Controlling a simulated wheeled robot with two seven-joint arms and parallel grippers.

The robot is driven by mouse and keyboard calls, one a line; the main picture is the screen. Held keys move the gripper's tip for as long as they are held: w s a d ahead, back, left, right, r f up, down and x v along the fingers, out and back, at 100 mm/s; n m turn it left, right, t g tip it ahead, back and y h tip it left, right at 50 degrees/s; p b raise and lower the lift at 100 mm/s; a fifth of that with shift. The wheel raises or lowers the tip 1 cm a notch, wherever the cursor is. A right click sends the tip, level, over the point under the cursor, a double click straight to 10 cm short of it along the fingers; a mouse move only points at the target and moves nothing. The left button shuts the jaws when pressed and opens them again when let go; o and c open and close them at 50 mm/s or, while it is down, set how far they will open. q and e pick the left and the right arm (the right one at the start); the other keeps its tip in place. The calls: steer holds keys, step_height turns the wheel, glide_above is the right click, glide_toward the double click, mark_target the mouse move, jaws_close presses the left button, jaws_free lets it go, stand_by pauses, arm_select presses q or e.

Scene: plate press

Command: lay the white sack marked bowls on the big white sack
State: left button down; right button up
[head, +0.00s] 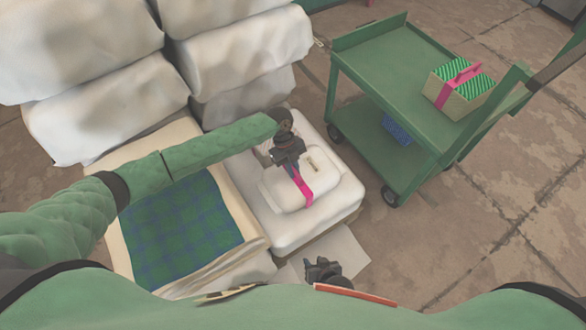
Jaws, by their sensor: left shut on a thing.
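A small white sack (325,187) with a pink band is under my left gripper (293,166), which is shut on it at the band. Any marking on the sack is too small to read. The big white sack (285,232) lies directly beneath it. The small sack is over the big sack's middle; I cannot tell whether it rests on it or hangs just above. My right gripper (325,270) is low in the picture, in front of the big sack and apart from both sacks. I cannot see its fingers clearly.
Large pale sacks (245,50) are piled at the back left. A blue-green checked cloth (185,232) lies on a cream stack left of the big sack. A green cart (390,52) at the right carries a striped box (445,92) with a pink ribbon.

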stand_by(0.3)
arm_select(q)
steer(key=c, duration=1.5)
jaws_free()
steer(key=v, duration=1.2)
